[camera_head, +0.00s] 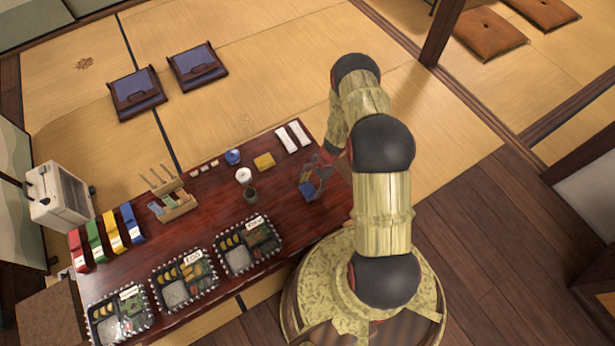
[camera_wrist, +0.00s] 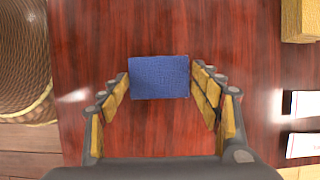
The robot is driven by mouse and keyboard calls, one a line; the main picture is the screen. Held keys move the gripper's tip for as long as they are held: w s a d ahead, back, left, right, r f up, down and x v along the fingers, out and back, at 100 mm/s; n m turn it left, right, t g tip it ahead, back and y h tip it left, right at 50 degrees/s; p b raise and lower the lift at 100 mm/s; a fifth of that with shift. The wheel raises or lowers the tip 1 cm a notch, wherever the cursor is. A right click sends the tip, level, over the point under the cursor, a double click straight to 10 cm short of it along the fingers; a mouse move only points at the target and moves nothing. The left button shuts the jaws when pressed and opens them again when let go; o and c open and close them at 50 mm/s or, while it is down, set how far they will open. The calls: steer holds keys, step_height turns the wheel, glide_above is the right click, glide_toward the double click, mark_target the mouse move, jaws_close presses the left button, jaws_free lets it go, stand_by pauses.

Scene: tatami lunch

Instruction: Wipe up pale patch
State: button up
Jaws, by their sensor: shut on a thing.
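My gripper (camera_head: 309,178) is over the right end of the dark red table (camera_head: 215,222). Its fingers are closed on a blue block-like pad (camera_head: 308,189), which also shows between the fingertips in the wrist view (camera_wrist: 159,77). The pad's flat blue face is toward the wrist camera. I cannot tell whether its underside touches the table. I cannot make out a pale patch for certain. Faint whitish spots show on the wood on both sides of the fingers in the wrist view; they may be glare. The wood under the pad is hidden.
A yellow block (camera_head: 264,161) and two white packets (camera_head: 292,137) lie beyond the gripper. A white round item (camera_head: 243,175), a dark cup (camera_head: 250,195) and a blue pot (camera_head: 233,156) stand left. Several lunch boxes (camera_head: 248,245) line the near edge. A wooden rack (camera_head: 178,207) stands further left.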

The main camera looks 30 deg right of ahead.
steer(key=shift+r, duration=0.95)
steer(key=shift+r+p, duration=1.8)
steer(key=shift+r, duration=0.7)
